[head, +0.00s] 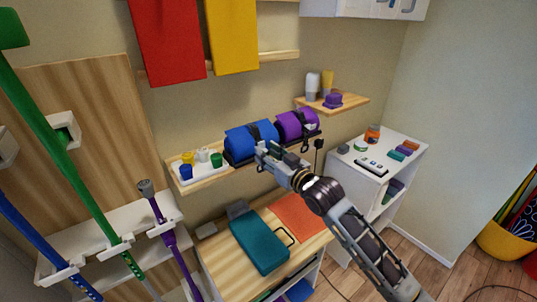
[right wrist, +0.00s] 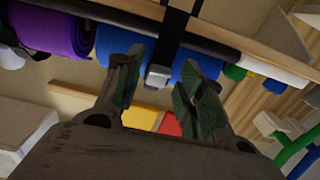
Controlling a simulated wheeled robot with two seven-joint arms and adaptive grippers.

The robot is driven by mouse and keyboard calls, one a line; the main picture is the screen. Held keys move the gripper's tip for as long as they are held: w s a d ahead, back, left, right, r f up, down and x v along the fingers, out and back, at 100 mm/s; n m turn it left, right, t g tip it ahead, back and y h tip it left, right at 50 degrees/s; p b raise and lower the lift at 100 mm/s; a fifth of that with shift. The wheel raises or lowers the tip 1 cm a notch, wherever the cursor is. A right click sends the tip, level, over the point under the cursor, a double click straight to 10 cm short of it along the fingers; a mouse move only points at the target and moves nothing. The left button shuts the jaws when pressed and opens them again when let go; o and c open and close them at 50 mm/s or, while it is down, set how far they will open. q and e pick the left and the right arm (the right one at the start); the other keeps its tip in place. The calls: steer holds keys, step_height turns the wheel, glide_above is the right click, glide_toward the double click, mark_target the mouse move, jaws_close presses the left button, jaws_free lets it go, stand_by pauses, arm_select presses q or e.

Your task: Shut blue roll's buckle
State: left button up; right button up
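The blue roll (head: 249,138) lies on the wall shelf with a dark strap (head: 254,132) around it. In the right wrist view the blue roll (right wrist: 200,70) is near the top, with the black strap (right wrist: 172,28) across it. A grey buckle (right wrist: 157,77) sits on this strap. My right gripper (head: 268,152) is in front of the roll. In its wrist view, the right gripper (right wrist: 160,72) is open, its fingers on either side of the buckle with gaps visible. I cannot tell whether the buckle's halves are joined. My left gripper is not in view.
A purple roll (head: 296,124) lies right of the blue one. A tray of small cups (head: 203,167) stands to its left. Below is a wooden desk with a teal case (head: 258,242) and an orange mat (head: 301,214). A white cabinet (head: 366,185) stands at right.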

jaws_close()
steer(key=shift+w+a+f+t+y+b, duration=0.15)
steer(key=shift+t+y+b, duration=0.45)
steer(key=shift+b, duration=0.9)
steer(key=shift+o, duration=1.4)
jaws_free()
steer(key=shift+f, duration=0.1)
